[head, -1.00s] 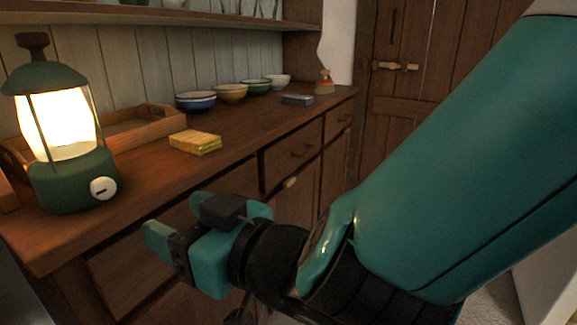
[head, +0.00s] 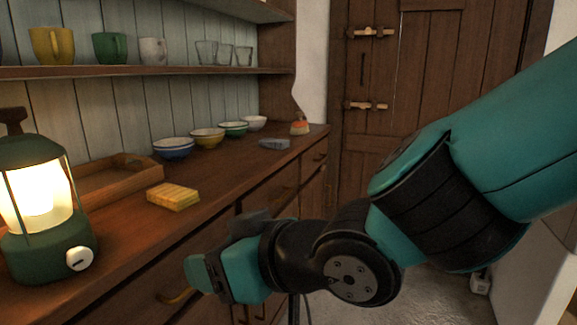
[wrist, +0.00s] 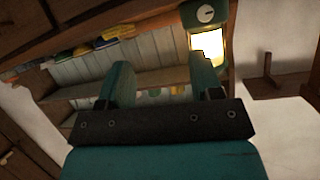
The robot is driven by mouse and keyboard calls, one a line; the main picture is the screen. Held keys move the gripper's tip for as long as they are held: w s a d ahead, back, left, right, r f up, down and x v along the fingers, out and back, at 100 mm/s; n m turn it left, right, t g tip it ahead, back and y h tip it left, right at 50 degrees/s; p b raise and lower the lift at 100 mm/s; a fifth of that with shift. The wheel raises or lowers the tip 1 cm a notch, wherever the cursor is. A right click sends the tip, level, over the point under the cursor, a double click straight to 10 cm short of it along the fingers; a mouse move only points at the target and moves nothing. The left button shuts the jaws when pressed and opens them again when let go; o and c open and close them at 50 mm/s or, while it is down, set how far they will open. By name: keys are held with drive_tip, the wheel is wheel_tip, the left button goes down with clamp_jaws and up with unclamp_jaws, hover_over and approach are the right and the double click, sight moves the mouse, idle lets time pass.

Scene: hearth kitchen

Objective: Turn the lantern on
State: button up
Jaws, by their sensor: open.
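The green lantern (head: 38,205) stands on the wooden counter at the left of the head view, and its globe glows bright yellow-white. Its round white knob (head: 80,259) with a short dark mark is on the base. The lantern also shows in the wrist view (wrist: 207,42), upside down at the upper right, with its knob (wrist: 205,14) above the glowing globe. My gripper (head: 222,248) is in front of the counter, to the right of the lantern and apart from it. In the wrist view my gripper (wrist: 160,80) has its fingers spread with nothing held between them.
Several bowls stand farther back. A shelf (head: 150,71) with mugs and glasses is above. Drawers line the counter's front below my gripper.

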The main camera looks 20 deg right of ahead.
drive_tip(key=s+d+r+m+g+h+p, duration=0.1)
drive_tip(key=s+d+r+g+h+p, duration=0.2)
drive_tip(key=p, duration=0.7)
drive_tip(key=shift+s+d+r+g+p, duration=0.4)
drive_tip(key=shift+d+r+g, duration=0.6)
drive_tip(key=shift+d+r, duration=1.15)
drive_tip(key=s+d+r+g+h+p, duration=0.1)
drive_tip(key=s+d+r+g+p, duration=0.3)
drive_tip(key=s+r+p, duration=0.3)
wheel_tip(320, 180, up, 2)
drive_tip(key=shift+s+d+r+n+g+h+p, duration=0.15)
drive_tip(key=shift+d+r+n+g+h+p, duration=0.2)
drive_tip(key=shift+d+p, duration=0.35)
drive_tip(key=shift+a+f, duration=0.15)
drive_tip(key=shift+f, duration=0.1)
